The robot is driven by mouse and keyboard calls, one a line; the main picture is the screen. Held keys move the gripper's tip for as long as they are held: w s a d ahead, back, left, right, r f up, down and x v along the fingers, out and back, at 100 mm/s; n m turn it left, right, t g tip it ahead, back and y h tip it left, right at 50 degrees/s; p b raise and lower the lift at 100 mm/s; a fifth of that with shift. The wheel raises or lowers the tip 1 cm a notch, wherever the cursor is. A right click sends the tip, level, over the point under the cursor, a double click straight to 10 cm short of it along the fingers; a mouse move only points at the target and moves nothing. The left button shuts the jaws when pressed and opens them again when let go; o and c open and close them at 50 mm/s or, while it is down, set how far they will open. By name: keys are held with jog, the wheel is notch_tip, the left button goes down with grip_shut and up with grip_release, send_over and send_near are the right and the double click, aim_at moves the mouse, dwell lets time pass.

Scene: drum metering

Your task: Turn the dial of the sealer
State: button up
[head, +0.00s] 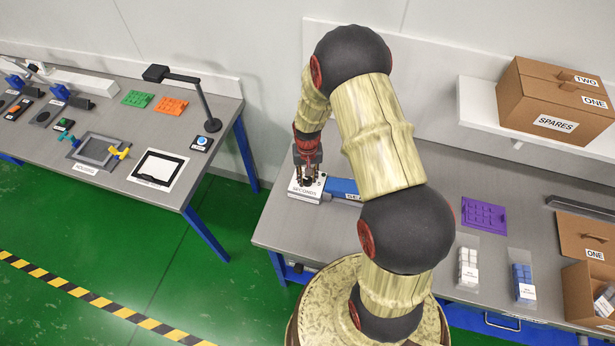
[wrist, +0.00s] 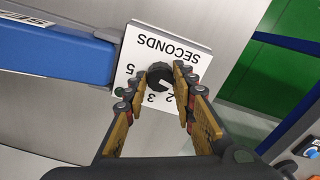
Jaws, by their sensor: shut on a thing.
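The sealer's dial is a round black knob (wrist: 160,78) on a white plate (wrist: 203,52) marked SECONDS, with numbers around it. In the wrist view the plate's lettering is upside down; 5, 3 and 2 can be read. My gripper (wrist: 168,84) is shut on the dial, a fingertip at each side of it. In the head view my gripper (head: 308,178) points down over the plate (head: 303,191), and its fingers mostly hide the dial. The sealer's blue arm (wrist: 75,55) runs from the plate; my arm hides part of it in the head view.
The sealer stands near the left end of a grey bench (head: 283,225). A purple tray (head: 484,215), bagged white parts (head: 467,262), bagged blue parts (head: 522,277) and cardboard boxes are to the right. A shelf (head: 487,107) holds the SPARES box. Another bench (head: 222,97) stands left across a gap.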

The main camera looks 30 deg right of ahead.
aim_at(307, 179)
jog(key=shift+m, duration=0.3)
jog(key=m+b, duration=0.1)
jog(key=m, duration=0.2)
jog(key=shift+m+b, duration=0.5)
jog(key=shift+m, duration=1.5)
jog(key=o, duration=1.2)
jog(key=shift+c, duration=0.2)
notch_tip(307, 179, up, 12)
